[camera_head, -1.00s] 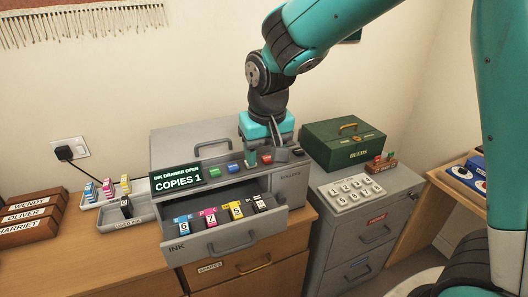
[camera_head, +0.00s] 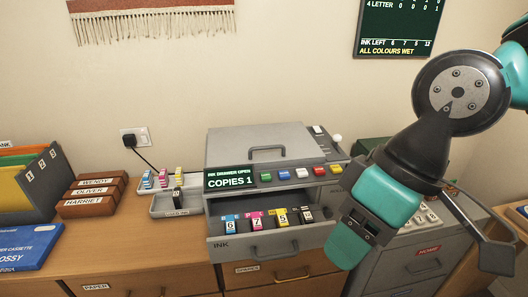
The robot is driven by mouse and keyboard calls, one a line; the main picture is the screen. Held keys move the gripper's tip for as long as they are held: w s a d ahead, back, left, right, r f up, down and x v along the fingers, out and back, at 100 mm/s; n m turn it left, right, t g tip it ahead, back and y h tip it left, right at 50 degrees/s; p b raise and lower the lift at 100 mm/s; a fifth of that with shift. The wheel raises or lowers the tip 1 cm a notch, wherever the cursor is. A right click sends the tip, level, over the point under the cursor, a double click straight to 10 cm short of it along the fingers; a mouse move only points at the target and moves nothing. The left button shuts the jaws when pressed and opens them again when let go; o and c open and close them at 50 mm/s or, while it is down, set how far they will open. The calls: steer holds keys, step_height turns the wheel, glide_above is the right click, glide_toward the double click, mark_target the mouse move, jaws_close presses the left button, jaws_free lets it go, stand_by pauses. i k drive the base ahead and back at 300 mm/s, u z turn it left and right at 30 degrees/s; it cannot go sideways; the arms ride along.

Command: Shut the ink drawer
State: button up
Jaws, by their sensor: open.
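The ink drawer (camera_head: 222,249) is pulled out of the front of the grey copier (camera_head: 229,151). Its front has an INK label and a dark handle (camera_head: 275,249). Several ink cartridges (camera_head: 256,222) stand in it, in cyan, magenta, yellow and black, with number tags. The copier display (camera_head: 230,180) reads "INK DRAWER OPEN" and "COPIES 1". My gripper (camera_head: 418,258) is open and empty, to the right of the drawer and nearer the camera, apart from it. It hides the copier's right front.
A grey tray (camera_head: 163,207) with used cartridges stands left of the copier. Wooden name blocks (camera_head: 92,195) and a file rack (camera_head: 30,190) are further left. A grey cabinet (camera_head: 385,270) is behind my gripper. A wall board (camera_head: 397,28) reads "ALL COLOURS WET".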

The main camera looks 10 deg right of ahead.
mark_target(273, 243)
steer(key=z, duration=1.3)
steer(key=k, duration=0.5)
steer(key=u, duration=1.3)
